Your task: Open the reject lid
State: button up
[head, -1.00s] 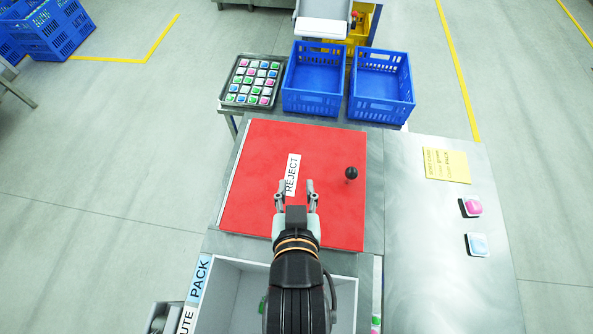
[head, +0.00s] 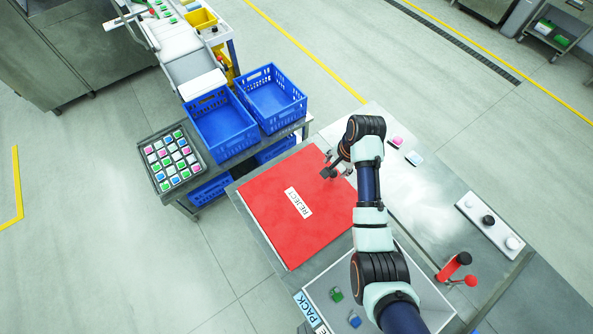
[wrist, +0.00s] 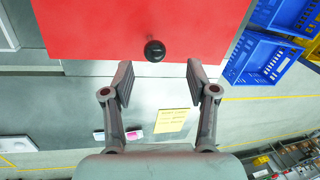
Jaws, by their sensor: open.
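The red reject lid (head: 275,215), marked with a white REJECT label (head: 298,202), lies flat and shut on its bin. Its black ball knob (wrist: 155,51) shows near the lid edge in the wrist view, just ahead of the fingertips and roughly centred between them. My gripper (wrist: 160,75) is open, with nothing between its fingers. In the head view my gripper (head: 333,166) hangs over the lid's right corner, by the knob. There the arm and fingers crowd the knob, so any contact is hard to tell.
An open grey PACK bin (head: 335,312) holds a green and a blue piece. Two blue crates (head: 270,98) and a tray of coloured pieces (head: 172,160) stand beyond the lid. A red lever (head: 455,268) and a button panel (head: 487,222) are at right.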

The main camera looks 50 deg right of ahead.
aim_at(333, 174)
jog(key=shift+s+d+f, duration=0.25)
jog(key=shift+s+f, duration=0.05)
jog(key=f, duration=0.2)
jog(key=w+f+b, duration=0.1)
jog(key=f, duration=0.4)
jog(key=shift+w+d+f+b, duration=0.15)
jog(key=shift+d+f+b, duration=0.05)
jog(key=shift+b, duration=0.2)
grip_shut()
